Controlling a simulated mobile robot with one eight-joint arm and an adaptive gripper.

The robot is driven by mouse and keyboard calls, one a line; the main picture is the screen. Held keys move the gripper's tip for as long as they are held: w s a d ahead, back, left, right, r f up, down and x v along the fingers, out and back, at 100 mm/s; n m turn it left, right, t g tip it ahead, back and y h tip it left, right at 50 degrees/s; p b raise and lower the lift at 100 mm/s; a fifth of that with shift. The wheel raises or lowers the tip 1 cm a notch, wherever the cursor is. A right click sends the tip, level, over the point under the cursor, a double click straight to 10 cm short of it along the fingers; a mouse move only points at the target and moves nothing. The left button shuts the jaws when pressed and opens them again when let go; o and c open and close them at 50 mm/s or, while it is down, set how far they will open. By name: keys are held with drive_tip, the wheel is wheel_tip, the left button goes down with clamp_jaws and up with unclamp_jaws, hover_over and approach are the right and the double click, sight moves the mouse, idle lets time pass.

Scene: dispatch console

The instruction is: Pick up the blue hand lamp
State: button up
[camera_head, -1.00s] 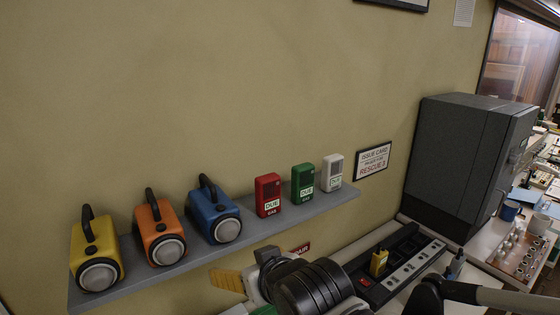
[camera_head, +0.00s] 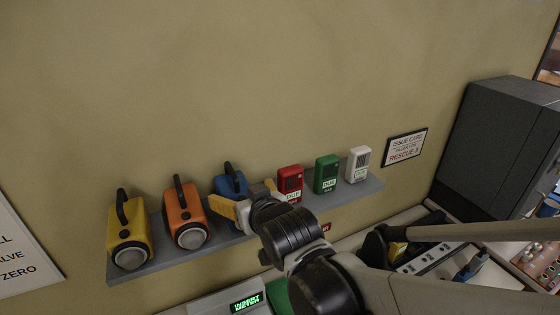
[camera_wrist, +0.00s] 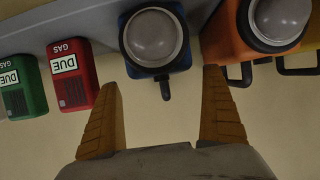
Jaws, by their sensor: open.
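The blue hand lamp (camera_head: 229,185) stands on the grey wall shelf, between the orange lamp (camera_head: 184,212) and the red gas unit (camera_head: 290,182). My gripper (camera_head: 228,211) is in front of it and hides its lower front in the head view. In the wrist view the blue lamp (camera_wrist: 155,72) appears upside down, its round lens facing the camera. The lamp lies ahead of my gripper (camera_wrist: 160,95), between the lines of its two yellow fingers. The fingers are spread and empty.
The shelf (camera_head: 165,256) also bears a yellow lamp (camera_head: 129,242), a green unit (camera_head: 326,174) and a white unit (camera_head: 358,164). The orange lamp (camera_wrist: 238,48) and the red unit (camera_wrist: 73,75) flank the blue lamp closely. A dark grey cabinet (camera_head: 500,140) stands at right.

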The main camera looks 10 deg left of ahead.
sight(238, 192)
drive_tip(key=x, duration=0.5)
drive_tip(key=shift+s+a, duration=0.1)
drive_tip(key=shift+s, duration=0.1)
drive_tip(key=shift+s, duration=0.1)
drive_tip(key=c, duration=1.5)
